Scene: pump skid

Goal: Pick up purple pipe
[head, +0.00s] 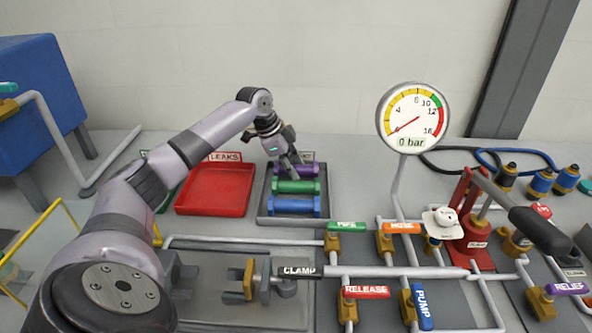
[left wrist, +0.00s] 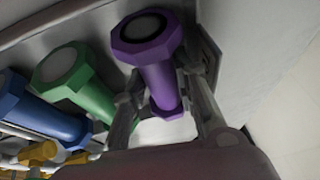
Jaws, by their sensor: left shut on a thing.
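The purple pipe (head: 309,169) lies at the back of a grey tray (head: 264,207), behind a green pipe (head: 296,187) and a blue pipe (head: 293,207). My left gripper (head: 293,168) reaches down to it from behind and above, partly covering it. In the left wrist view the purple pipe (left wrist: 158,70) sits between the two fingers of my left gripper (left wrist: 160,98), which is shut on it. The green pipe (left wrist: 82,88) and blue pipe (left wrist: 38,112) lie beside it there. I cannot tell whether the purple pipe is clear of the tray. My right gripper is not in view.
A red tray marked LEAKS (head: 214,188) stands left of the grey tray. A pressure gauge (head: 413,118) reading 0 bar rises to the right. Valves, pipework and a clamp (head: 298,271) fill the front. A blue box (head: 40,105) stands at the left.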

